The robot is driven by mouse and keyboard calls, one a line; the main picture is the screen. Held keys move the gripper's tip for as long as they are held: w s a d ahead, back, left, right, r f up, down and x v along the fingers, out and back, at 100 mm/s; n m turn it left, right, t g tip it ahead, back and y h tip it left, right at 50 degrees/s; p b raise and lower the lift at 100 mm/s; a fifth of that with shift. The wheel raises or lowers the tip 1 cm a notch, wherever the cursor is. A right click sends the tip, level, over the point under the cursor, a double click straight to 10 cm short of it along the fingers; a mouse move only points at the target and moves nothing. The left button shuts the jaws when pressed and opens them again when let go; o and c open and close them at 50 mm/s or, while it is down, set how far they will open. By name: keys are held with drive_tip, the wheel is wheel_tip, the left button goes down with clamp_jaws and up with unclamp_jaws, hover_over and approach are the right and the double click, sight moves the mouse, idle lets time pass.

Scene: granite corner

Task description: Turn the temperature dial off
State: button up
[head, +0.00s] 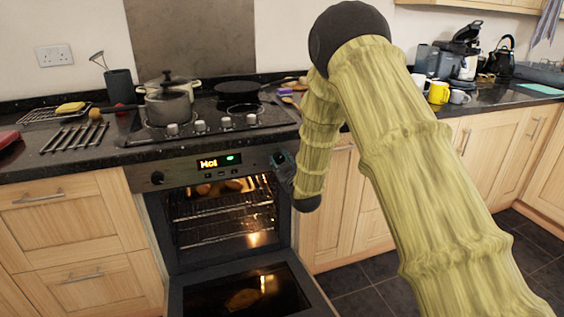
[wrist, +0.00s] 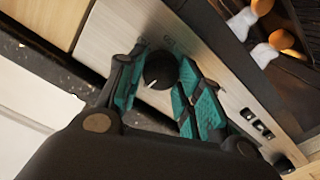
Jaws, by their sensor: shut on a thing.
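The oven control panel (head: 210,168) has a lit display reading "Hot" with a green light beside it. A dark dial (wrist: 160,69) sits between my gripper's teal finger pads in the wrist view, with a white mark pointing down and left. I take it as the temperature dial. My gripper (head: 283,168) is at the right end of the panel in the head view, where it hides this dial. It is shut on the dial from both sides. A second dark dial (head: 157,178) is on the panel's left end.
The oven door (head: 245,290) is folded down open below the panel, with lit racks (head: 222,215) inside. A hob (head: 205,115) with pots is above. My arm covers the cupboards to the right. Dark floor (head: 375,285) is clear at lower right.

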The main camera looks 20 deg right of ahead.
drive_tip(key=shift+f+n, duration=0.1)
drive_tip(key=shift+n, duration=0.5)
drive_tip(key=o, duration=1)
drive_tip(key=shift+f, duration=0.1)
drive_tip(key=shift+s, duration=0.1)
drive_tip(key=s, duration=1.1)
drive_tip(key=shift+s+d, duration=0.2)
drive_tip(key=shift+s, duration=0.2)
